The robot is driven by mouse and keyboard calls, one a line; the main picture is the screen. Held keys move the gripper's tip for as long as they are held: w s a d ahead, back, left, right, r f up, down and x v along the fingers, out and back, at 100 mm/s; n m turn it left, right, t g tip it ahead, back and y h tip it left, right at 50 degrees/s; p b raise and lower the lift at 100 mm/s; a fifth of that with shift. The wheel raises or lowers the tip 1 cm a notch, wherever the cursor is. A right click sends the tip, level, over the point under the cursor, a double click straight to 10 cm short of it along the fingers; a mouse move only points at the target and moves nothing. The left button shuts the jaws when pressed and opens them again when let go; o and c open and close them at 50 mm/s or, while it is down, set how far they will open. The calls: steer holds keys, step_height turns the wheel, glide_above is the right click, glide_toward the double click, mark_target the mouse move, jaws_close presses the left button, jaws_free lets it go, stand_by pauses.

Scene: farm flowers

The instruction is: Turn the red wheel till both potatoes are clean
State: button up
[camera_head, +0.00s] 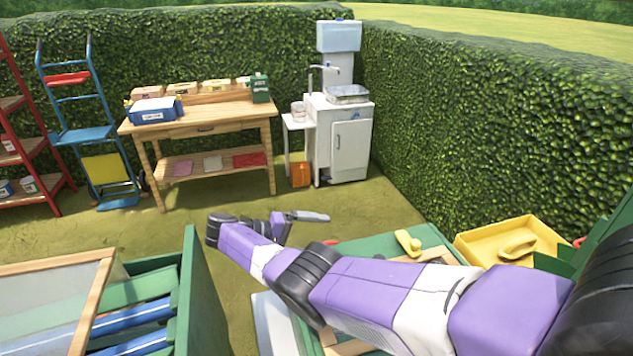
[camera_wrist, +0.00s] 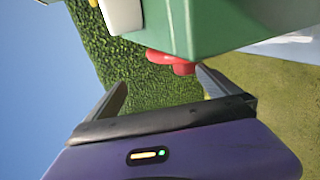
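A red rounded part (camera_wrist: 172,61), perhaps the red wheel, sticks out from the side of a green box (camera_wrist: 235,25) in the wrist view. In the head view a small red edge (camera_head: 332,242) shows beside the green box top (camera_head: 433,236), mostly hidden by my arm. My gripper (camera_wrist: 162,78) is open, its two fingers spread apart. The red part lies in the gap ahead of the fingers, close to the right finger; I cannot tell whether they touch. In the head view my gripper (camera_head: 305,216) is left of the box. No potatoes are visible.
A yellow tray (camera_head: 480,245) stands right of the green box, with a yellow handle-like piece (camera_head: 408,243) on the box. A green crate with a framed lid (camera_head: 105,265) is at the left. A wooden table (camera_head: 200,128) and white sink cabinet (camera_head: 345,140) stand behind; grass between is clear.

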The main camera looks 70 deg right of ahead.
steer(key=shift+m+g+h, duration=0.4)
steer(key=shift+g, duration=0.3)
steer(key=r+p, duration=0.1)
steer(key=r, duration=0.3)
steer(key=s+r+p, duration=0.1)
steer(key=r, duration=0.3)
steer(key=r+p, duration=0.1)
steer(key=r, duration=0.3)
steer(key=shift+s+d+r, duration=0.15)
steer(key=shift+d+r, duration=0.15)
steer(key=shift+d, duration=0.1)
steer(key=shift+c, duration=1.1)
steer(key=shift+r, duration=1)
